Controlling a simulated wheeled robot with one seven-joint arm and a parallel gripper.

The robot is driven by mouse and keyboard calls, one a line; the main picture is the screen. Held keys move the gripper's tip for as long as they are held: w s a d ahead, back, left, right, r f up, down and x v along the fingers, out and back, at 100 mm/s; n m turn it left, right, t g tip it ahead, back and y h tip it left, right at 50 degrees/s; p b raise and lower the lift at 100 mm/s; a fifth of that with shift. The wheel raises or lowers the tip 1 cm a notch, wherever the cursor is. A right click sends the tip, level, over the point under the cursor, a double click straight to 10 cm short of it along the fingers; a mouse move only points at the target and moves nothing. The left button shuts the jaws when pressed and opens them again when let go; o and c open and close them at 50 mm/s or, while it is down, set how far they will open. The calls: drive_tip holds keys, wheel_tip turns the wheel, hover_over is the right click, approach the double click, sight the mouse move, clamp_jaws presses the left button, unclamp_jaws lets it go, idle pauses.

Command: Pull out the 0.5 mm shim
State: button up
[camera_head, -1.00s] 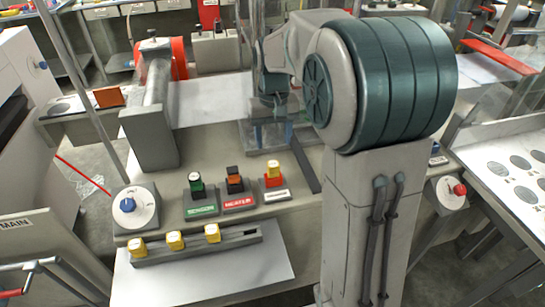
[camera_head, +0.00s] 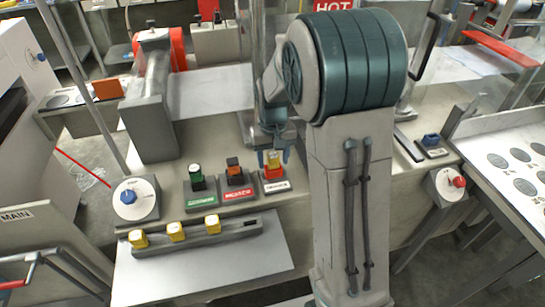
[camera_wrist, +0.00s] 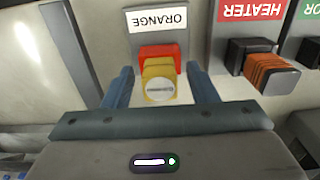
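A yellow-topped piece (camera_wrist: 160,88) sits in a red block (camera_wrist: 159,52) behind a label reading ORANGE in the wrist view. In the head view the yellow piece (camera_head: 273,166) is at the right end of a row of three blocks. The small print on its top is too small to read, so I cannot tell whether it is the 0.5 mm shim. My gripper (camera_wrist: 157,75) is open, with one blue-grey finger on each side of the yellow piece. Gaps show between the fingers and the piece. Several more yellow-topped pieces (camera_head: 176,231) stand in a slotted grey rack (camera_head: 212,238).
A blue-knobbed dial (camera_head: 133,201) is farther left, and a grey roller stand (camera_head: 150,110) is behind. A white plate (camera_head: 262,262) lies in front.

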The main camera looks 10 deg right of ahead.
sight(273, 155)
drive_tip(key=c, duration=0.9)
drive_tip(key=shift+r+p, duration=0.4)
drive_tip(key=shift+r, duration=0.2)
drive_tip(key=shift+r+p, duration=1.6)
drive_tip(key=shift+r, duration=0.6)
drive_tip(key=shift+r+p, duration=1.05)
drive_tip(key=shift+r, duration=0.45)
